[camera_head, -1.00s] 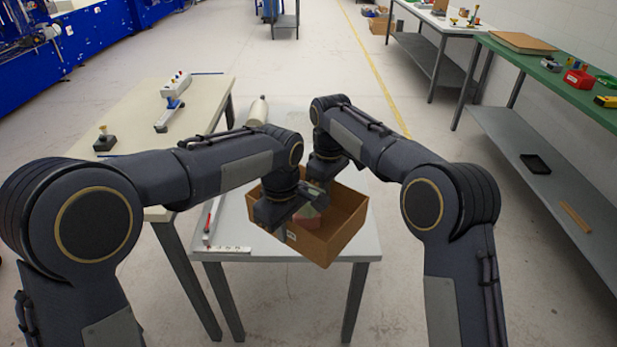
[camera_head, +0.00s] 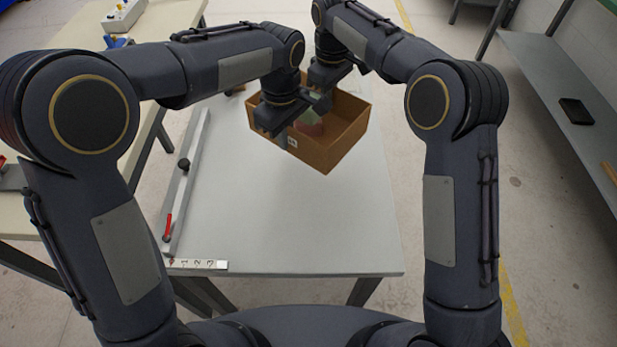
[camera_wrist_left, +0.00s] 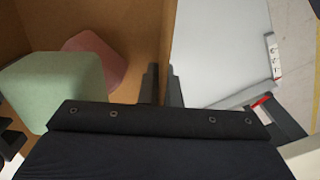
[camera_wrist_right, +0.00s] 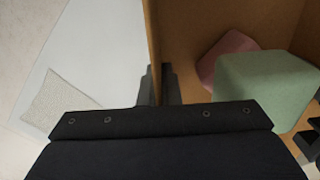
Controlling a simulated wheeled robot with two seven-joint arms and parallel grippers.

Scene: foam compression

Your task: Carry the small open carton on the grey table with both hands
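The small open brown carton (camera_head: 340,152) is over the far part of the grey table (camera_head: 300,220); I cannot tell whether its base touches the top. A green foam block (camera_wrist_left: 55,88) and a pink foam block (camera_wrist_left: 98,58) are inside; both also show in the right wrist view. My left gripper (camera_head: 284,140) is shut on the carton's near left wall, one finger on each side (camera_wrist_left: 161,85). My right gripper (camera_wrist_right: 157,85) is shut on the opposite wall, a finger on each side. Its fingertips are mostly hidden in the head view.
A metal rail with a red handle (camera_head: 168,226) lies along the table's left side. A numbered strip (camera_head: 198,264) lies at the near left corner. The near middle and right of the table are clear. A cream table (camera_head: 160,30) stands left, a grey shelf (camera_head: 560,100) right.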

